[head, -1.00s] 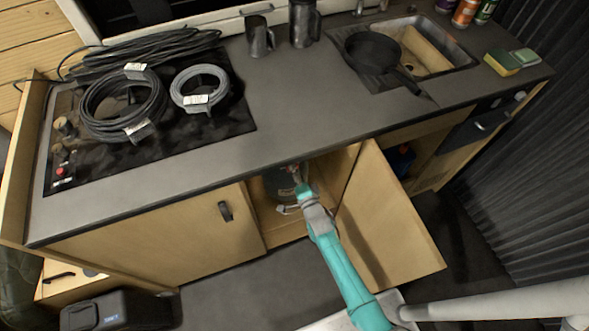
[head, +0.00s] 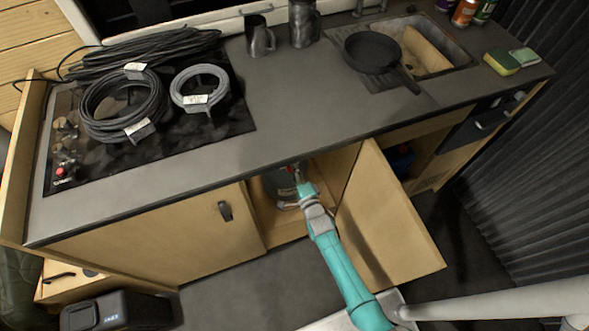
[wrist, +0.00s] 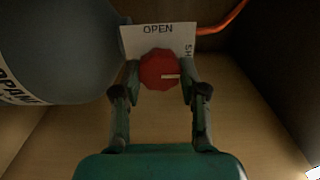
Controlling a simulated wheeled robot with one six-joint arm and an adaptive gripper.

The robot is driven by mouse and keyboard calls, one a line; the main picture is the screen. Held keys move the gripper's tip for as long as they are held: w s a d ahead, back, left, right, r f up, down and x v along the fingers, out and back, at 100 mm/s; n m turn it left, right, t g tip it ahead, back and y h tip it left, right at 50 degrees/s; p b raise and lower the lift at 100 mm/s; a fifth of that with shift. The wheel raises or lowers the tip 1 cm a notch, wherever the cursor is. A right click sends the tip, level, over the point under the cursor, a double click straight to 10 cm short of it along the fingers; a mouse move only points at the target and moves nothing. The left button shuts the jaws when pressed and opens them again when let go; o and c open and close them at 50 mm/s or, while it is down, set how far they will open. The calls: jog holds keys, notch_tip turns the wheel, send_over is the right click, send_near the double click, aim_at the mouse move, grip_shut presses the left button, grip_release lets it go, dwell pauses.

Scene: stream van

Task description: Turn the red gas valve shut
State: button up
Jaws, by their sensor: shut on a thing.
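The red gas valve (wrist: 157,62) is a faceted knob in the middle of the wrist view, with a pale pointer line reaching right. A white card (wrist: 130,40) behind it reads "OPEN" along the top. Sideways letters beginning "SH" run down its right edge, partly cut off by my finger. My gripper (wrist: 160,80) is shut on the knob, one finger on its left side and one on its right. In the head view my gripper (head: 299,180) reaches into the open cupboard, and only a speck of red shows at its tip.
A grey gas bottle (wrist: 65,45) stands left of the valve; an orange hose (wrist: 222,20) runs at upper right. The cupboard door (head: 385,220) stands open right of my arm, a closed door (head: 160,230) is at left, and the worktop (head: 300,100) overhangs the opening.

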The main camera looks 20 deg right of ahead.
jog(key=o, duration=1.1)
jog(key=shift+o, duration=0.2)
jog(key=s, duration=1.2)
jog(key=shift+s, duration=0.1)
